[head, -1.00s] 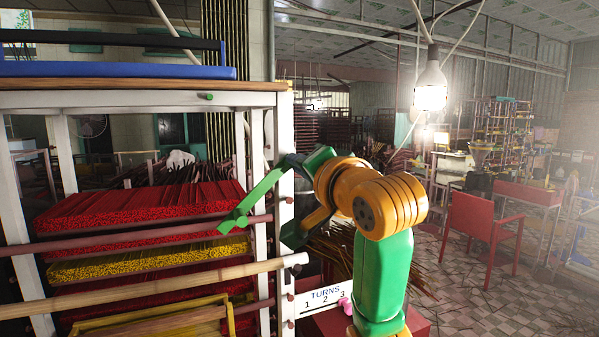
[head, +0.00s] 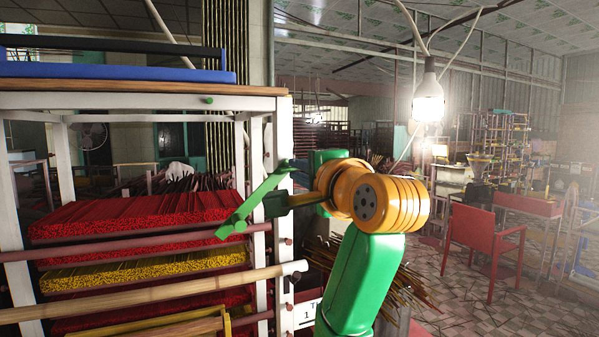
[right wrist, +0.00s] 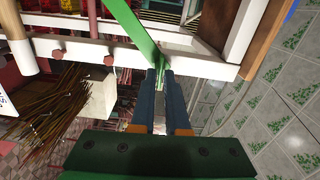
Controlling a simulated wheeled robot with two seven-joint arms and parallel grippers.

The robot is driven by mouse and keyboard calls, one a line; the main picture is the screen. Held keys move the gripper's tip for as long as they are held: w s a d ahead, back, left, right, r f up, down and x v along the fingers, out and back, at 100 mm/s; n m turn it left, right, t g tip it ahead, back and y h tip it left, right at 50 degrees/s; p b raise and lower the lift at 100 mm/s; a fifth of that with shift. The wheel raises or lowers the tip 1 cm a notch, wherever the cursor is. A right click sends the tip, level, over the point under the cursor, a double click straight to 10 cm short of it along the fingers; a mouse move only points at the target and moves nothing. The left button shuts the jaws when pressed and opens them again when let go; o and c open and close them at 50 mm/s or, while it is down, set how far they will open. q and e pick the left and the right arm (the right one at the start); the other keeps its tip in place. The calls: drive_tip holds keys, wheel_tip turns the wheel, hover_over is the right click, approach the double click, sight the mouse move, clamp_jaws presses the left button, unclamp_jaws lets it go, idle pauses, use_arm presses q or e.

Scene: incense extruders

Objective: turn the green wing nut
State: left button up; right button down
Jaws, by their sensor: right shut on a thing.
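The green wing nut (head: 246,211) is a long, thin green bar on the near right post of the rack. It is tilted, with its lower end to the left and its upper end to the right. My left gripper is not in view.
The white rack post (head: 284,130) stands close to the gripper. Trays of red sticks (head: 130,215) and yellow sticks (head: 150,268) fill the rack. A wooden roller (head: 150,292) juts out below the nut. A turns sign (head: 307,312) is mostly hidden by my arm.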

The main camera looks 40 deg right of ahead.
drive_tip(key=shift+r, duration=0.1)
drive_tip(key=c, duration=1)
unclamp_jaws()
drive_tip(key=shift+o, duration=0.4)
drive_tip(key=shift+w, duration=0.15)
drive_tip(key=b+v, duration=0.7)
drive_tip(key=b, duration=0.2)
drive_tip(key=shift+d, duration=0.1)
